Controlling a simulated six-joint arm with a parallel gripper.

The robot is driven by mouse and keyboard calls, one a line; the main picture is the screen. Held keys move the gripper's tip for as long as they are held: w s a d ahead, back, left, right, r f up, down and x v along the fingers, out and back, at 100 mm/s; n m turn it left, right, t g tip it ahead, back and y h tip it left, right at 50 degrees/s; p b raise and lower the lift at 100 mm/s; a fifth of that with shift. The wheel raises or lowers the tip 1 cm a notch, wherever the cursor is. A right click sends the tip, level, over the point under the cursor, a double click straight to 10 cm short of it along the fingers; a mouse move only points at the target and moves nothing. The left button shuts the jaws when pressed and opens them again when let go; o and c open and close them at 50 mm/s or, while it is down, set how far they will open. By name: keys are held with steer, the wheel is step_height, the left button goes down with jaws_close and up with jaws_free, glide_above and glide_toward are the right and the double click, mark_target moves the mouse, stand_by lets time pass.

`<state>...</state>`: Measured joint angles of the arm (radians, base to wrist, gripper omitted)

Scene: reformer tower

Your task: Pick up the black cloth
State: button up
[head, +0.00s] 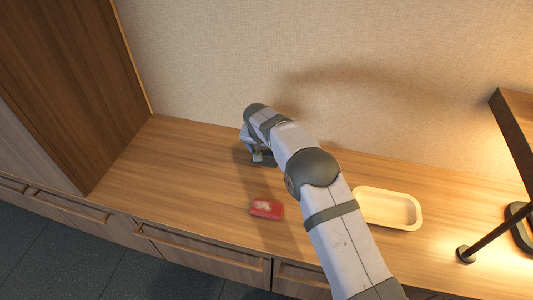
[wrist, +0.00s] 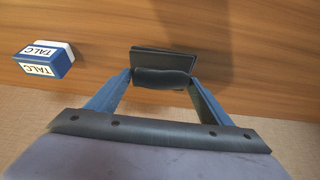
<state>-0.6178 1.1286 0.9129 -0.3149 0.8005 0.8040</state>
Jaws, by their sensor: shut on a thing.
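The black cloth (wrist: 162,76) is in the wrist view, a dark flat piece with a bunched, rounded ridge between the fingertips. My gripper (wrist: 160,82) has its two blue fingers on either side of that ridge and is shut on it. In the head view my gripper (head: 258,156) is low over the wooden counter near the back wall, with a small dark patch of the cloth (head: 266,162) beside it. I cannot tell whether the cloth touches the counter. My arm hides part of this area in the head view.
A blue and white TALC box (wrist: 44,60) is left of the gripper in the wrist view. A red packet (head: 266,208) lies nearer the counter's front edge. A cream tray (head: 414,222) is right of my arm, and a lamp (head: 490,235) stands far right. The counter's left is clear.

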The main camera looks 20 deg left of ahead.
mark_target(266, 150)
step_height(266, 150, up, 8)
steer(key=shift+r+p, duration=0.25)
steer(key=shift+p, duration=0.35)
steer(key=o, duration=0.5)
steer(key=c, duration=0.4)
steer(key=shift+a, duration=0.1)
steer(key=s+a+r+n+p, duration=0.25)
steer(key=s+a+p, duration=0.35)
steer(key=s+a, duration=0.3)
steer(key=s+d+f+m+g+h, duration=0.1)
steer(key=s+d+m, duration=0.4)
steer(key=m, duration=0.5)
steer(key=s+d+f+m+g+h, duration=0.1)
steer(key=s+d+m+g+h, duration=0.2)
steer(key=m, duration=0.7)
steer(key=shift+s+d+h, duration=0.3)
steer(key=shift+s+d, duration=0.6)
steer(key=shift+s, duration=0.35)
